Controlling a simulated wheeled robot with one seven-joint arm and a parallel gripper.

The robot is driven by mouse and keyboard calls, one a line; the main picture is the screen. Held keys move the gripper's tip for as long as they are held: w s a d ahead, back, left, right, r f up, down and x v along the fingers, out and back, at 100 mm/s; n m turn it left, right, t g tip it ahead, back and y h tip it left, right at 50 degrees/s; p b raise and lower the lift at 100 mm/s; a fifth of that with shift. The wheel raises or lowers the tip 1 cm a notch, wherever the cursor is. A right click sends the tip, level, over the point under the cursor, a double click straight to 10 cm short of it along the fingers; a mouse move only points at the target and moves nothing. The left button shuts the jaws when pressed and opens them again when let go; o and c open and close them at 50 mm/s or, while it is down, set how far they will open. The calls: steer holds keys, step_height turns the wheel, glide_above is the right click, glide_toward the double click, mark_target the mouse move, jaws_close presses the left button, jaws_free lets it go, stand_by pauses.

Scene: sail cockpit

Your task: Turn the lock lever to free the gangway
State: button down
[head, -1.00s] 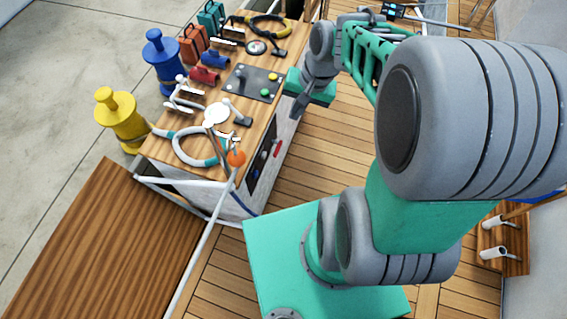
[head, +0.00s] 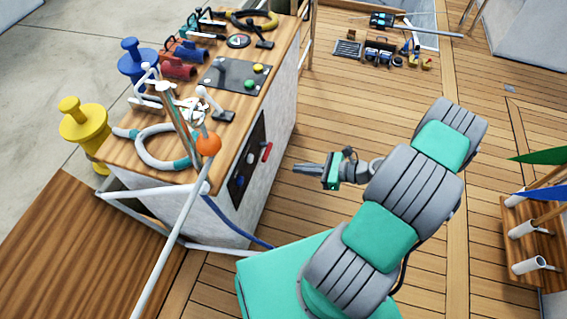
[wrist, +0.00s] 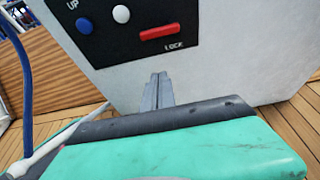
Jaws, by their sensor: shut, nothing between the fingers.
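The red lock lever (wrist: 163,32) sits on a black panel (wrist: 110,52) and lies nearly level, above the printed word LOCK in the wrist view. It also shows in the head view as a short red bar (head: 266,152) on the side of the white console. My gripper (head: 297,168) is shut and empty, pointing at the console side to the right of the panel. In the wrist view its fingers (wrist: 158,80) are together below the lever and apart from it. The brown gangway (head: 90,245) lies at the lower left with white rails.
The panel also bears a blue button (wrist: 84,26) marked UP and a white button (wrist: 121,14). A blue hose (head: 235,222) runs by the console foot. The console top (head: 195,150) is crowded.

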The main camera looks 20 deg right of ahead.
steer(key=w+a+b, duration=0.3)
steer(key=w+a, duration=0.2)
steer(key=a, duration=0.2)
steer(key=shift+w+a+r, duration=0.15)
steer(key=shift+r, duration=0.25)
steer(key=shift+a+r+p, duration=0.1)
steer(key=shift+r+p, duration=0.1)
steer(key=shift+p, duration=0.25)
steer(key=shift+m+p, duration=0.3)
steer(key=shift+p, duration=0.1)
